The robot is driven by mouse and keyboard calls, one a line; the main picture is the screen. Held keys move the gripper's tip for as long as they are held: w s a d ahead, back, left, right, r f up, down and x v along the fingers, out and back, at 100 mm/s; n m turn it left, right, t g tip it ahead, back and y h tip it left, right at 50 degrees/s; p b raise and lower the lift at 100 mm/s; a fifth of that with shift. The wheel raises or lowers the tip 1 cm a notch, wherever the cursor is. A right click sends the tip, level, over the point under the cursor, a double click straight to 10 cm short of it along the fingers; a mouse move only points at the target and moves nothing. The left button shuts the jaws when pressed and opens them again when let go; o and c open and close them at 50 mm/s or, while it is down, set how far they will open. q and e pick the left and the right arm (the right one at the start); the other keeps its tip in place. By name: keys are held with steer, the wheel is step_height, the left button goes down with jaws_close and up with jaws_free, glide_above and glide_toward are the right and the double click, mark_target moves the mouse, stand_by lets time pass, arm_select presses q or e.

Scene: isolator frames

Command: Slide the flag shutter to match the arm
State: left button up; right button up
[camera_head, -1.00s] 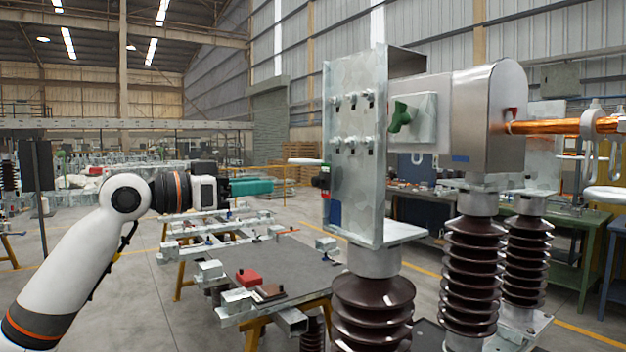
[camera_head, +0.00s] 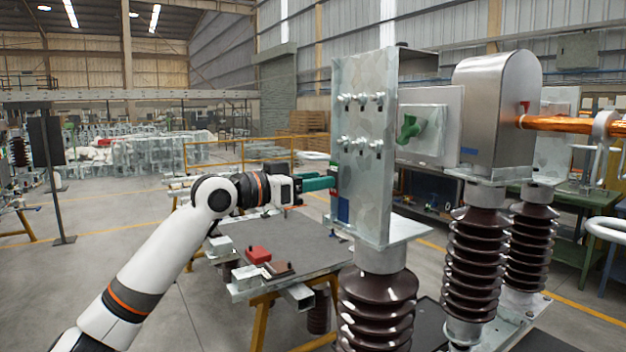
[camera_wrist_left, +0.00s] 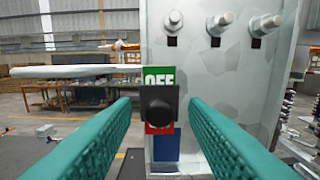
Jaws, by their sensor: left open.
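The flag shutter shows in the left wrist view as a black square knob (camera_wrist_left: 159,104) in front of a flag panel. A green area with white "OFF" lettering (camera_wrist_left: 163,76) shows above the knob, and a strip of red (camera_wrist_left: 154,129) below it. A blue block (camera_wrist_left: 166,147) sits lower on the same galvanized plate (camera_head: 361,200). My left gripper (camera_head: 331,181) has teal fingers, open, one on each side of the knob in the wrist view; contact cannot be told. A pale horizontal bar (camera_wrist_left: 70,71) reaches in from the left at label height. My right gripper is not in view.
Bolts (camera_head: 361,98) stud the plate. Brown ribbed insulators (camera_head: 377,308) carry it and a metal housing (camera_head: 490,115) with a copper rod (camera_head: 570,123).

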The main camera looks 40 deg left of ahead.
arm_select(q)
jaws_close()
steer(key=shift+f+b, duration=0.85)
steer(key=shift+f, duration=0.35)
steer(key=shift+w, duration=0.1)
steer(key=shift+c, duration=1.6)
jaws_free()
steer(key=o, duration=0.3)
steer(key=shift+a, duration=0.1)
